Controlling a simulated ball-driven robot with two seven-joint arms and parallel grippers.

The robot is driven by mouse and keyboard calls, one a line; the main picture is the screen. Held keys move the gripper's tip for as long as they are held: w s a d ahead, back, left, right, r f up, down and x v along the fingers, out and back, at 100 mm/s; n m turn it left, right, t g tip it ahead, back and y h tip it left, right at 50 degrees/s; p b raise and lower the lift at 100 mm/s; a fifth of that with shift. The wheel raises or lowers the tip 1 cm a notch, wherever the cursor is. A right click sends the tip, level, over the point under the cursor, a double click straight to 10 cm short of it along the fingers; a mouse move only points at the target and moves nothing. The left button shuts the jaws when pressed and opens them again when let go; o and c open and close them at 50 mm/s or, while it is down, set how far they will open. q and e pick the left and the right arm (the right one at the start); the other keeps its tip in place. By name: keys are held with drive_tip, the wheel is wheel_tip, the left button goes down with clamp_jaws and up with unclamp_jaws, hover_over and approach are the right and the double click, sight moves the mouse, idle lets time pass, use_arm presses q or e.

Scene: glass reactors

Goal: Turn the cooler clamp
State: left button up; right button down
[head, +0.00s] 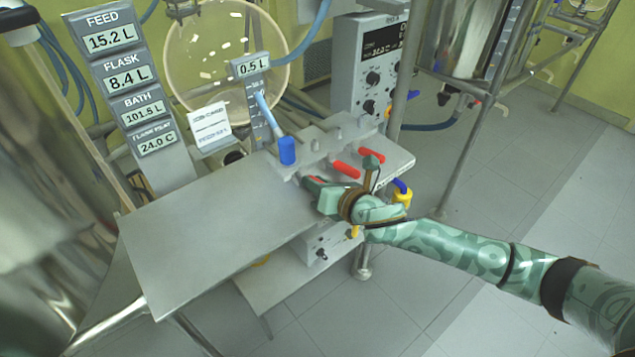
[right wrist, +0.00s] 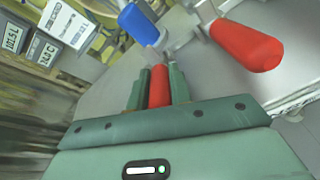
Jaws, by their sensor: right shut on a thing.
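My right gripper (head: 313,184) is at the metal valve block on the table. It is shut on a red handle (right wrist: 159,86), which shows between its two green fingers in the right wrist view. In the head view the gripper mostly hides this handle. A second red handle (head: 346,170) lies just to the right of the gripper, and a third red handle (head: 372,155) is farther right. I cannot tell from any label which handle is the cooler clamp. My left gripper is not in view.
The grey table top (head: 205,235) is bare at the front left. Display panels (head: 130,85) stand at the back left, beside a round glass vessel (head: 225,55). A control box (head: 370,65) stands behind the handles. Open floor (head: 470,190) lies to the right.

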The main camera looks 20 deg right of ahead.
drive_tip(key=c, duration=1.3)
unclamp_jaws()
drive_tip(key=shift+s+d+r, duration=0.1)
drive_tip(key=shift+s, duration=0.3)
use_arm(q)
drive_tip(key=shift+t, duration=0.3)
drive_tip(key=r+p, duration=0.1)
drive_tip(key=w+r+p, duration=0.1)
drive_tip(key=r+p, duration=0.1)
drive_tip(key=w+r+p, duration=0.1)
drive_tip(key=p, duration=0.1)
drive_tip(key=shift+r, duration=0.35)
use_arm(e)
drive_tip(key=v, duration=1.5)
drive_tip(key=shift+s+d, duration=0.1)
drive_tip(key=shift+s, duration=0.1)
